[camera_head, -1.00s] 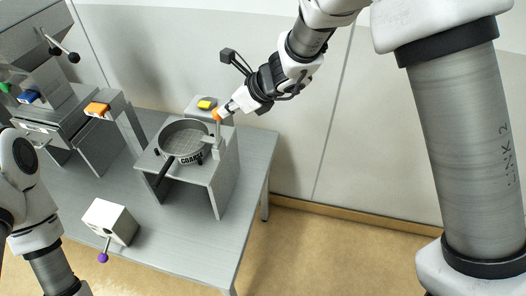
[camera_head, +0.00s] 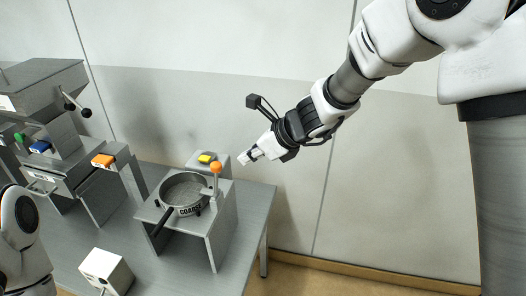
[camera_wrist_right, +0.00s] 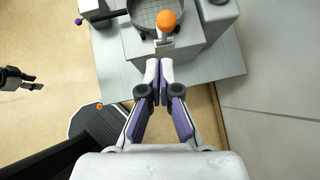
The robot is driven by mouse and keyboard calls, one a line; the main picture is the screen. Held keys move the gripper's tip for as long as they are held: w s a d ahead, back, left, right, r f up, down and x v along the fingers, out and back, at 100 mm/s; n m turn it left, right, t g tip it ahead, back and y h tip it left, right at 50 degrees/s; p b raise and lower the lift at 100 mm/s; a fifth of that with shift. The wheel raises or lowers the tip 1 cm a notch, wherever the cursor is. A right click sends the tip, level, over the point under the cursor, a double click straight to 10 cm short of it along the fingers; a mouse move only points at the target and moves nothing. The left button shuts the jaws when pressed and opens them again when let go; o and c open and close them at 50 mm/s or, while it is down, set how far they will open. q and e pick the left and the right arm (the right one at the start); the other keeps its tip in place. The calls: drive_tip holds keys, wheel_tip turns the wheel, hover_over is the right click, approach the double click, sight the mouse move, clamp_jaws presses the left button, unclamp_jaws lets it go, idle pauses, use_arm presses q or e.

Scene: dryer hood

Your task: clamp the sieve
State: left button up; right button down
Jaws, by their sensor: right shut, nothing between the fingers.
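The round grey sieve (camera_head: 183,191), marked COARSE, sits on a raised metal stand (camera_head: 222,222) on the table, its dark handle pointing to the front left. The clamp lever with an orange knob (camera_head: 216,168) stands upright at the sieve's right edge. In the right wrist view the orange knob (camera_wrist_right: 166,20) and part of the sieve (camera_wrist_right: 142,12) are just beyond the fingertips. My right gripper (camera_head: 245,158) is shut and empty, to the right of the knob and apart from it. In the wrist view, a gripper (camera_wrist_right: 38,81) shows at the left edge, its finger state unclear.
A yellow button box (camera_head: 207,160) stands behind the sieve. A machine (camera_head: 50,130) with green, blue and orange parts is at the left. A white box (camera_head: 105,271) is at the front left. The wall is behind; the table ends right of the stand.

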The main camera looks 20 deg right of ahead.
drive_tip(key=shift+s+d+r, duration=0.75)
drive_tip(key=shift+d+r, duration=0.25)
drive_tip(key=shift+r, duration=0.95)
drive_tip(key=s+d+f+g+h+b, duration=0.15)
drive_tip(key=s+f+g, duration=0.35)
drive_tip(key=f, duration=1)
drive_tip(key=s+a+f+g+b, duration=0.15)
drive_tip(key=s+f, duration=0.65)
drive_tip(key=f, duration=0.8)
drive_tip(key=s+d+f+n+g+h+b, duration=0.25)
drive_tip(key=s+d+f+n, duration=0.25)
drive_tip(key=s+f+n, duration=0.45)
drive_tip(key=s+d+f+n+g+h+b, duration=0.1)
drive_tip(key=s+d+f+n+g+h, duration=0.2)
drive_tip(key=s+f+n, duration=0.7)
use_arm(q)
wheel_tip(320, 180, down, 6)
drive_tip(key=shift+w+f, duration=0.25)
drive_tip(key=shift+w, duration=0.2)
use_arm(e)
drive_tip(key=r+n+t, duration=0.1)
drive_tip(key=n, duration=0.1)
drive_tip(key=w+r+n+t, duration=0.1)
drive_tip(key=n+t, duration=0.1)
drive_tip(key=w+r+n+t, duration=0.1)
drive_tip(key=n+t, duration=0.1)
drive_tip(key=n, duration=0.1)
drive_tip(key=shift+w+a+r+y, duration=0.1)
drive_tip(key=shift+a+r+y, duration=0.1)
drive_tip(key=shift+r+y, duration=0.15)
